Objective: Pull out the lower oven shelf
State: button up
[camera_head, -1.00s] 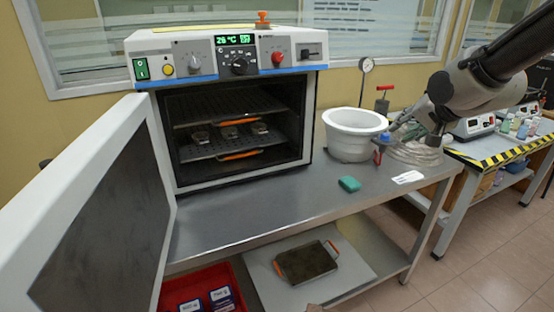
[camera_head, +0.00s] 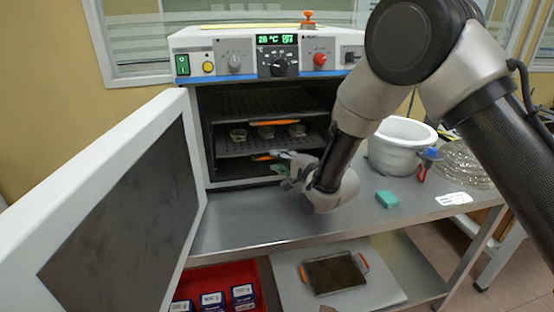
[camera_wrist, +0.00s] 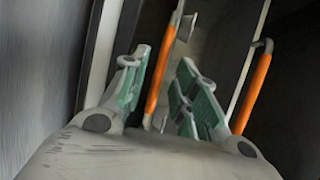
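The oven (camera_head: 205,41) stands on the bench with its door (camera_head: 55,212) swung open to the left. Inside, the lower shelf (camera_head: 232,149) carries three small cups and has an orange handle (camera_head: 262,157) at its front. The upper shelf (camera_head: 262,102) has its own orange handle (camera_head: 276,123). My gripper (camera_head: 283,164) is at the oven mouth by the lower handle and partly covers its right end. In the wrist view my gripper (camera_wrist: 165,57) is open, with the lower handle (camera_wrist: 162,70) showing between its fingers; contact cannot be told. The upper handle (camera_wrist: 252,90) lies to the right.
A white bowl (camera_head: 390,155) and a green sponge (camera_head: 387,199) sit on the bench (camera_head: 270,230) to the right. Below are a red bin (camera_head: 262,287) and a tray with orange handles (camera_head: 335,272). The bench in front of the oven is clear.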

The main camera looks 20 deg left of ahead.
jog(key=shift+x, duration=1.35)
jog(key=shift+d, duration=0.1)
grip_shut()
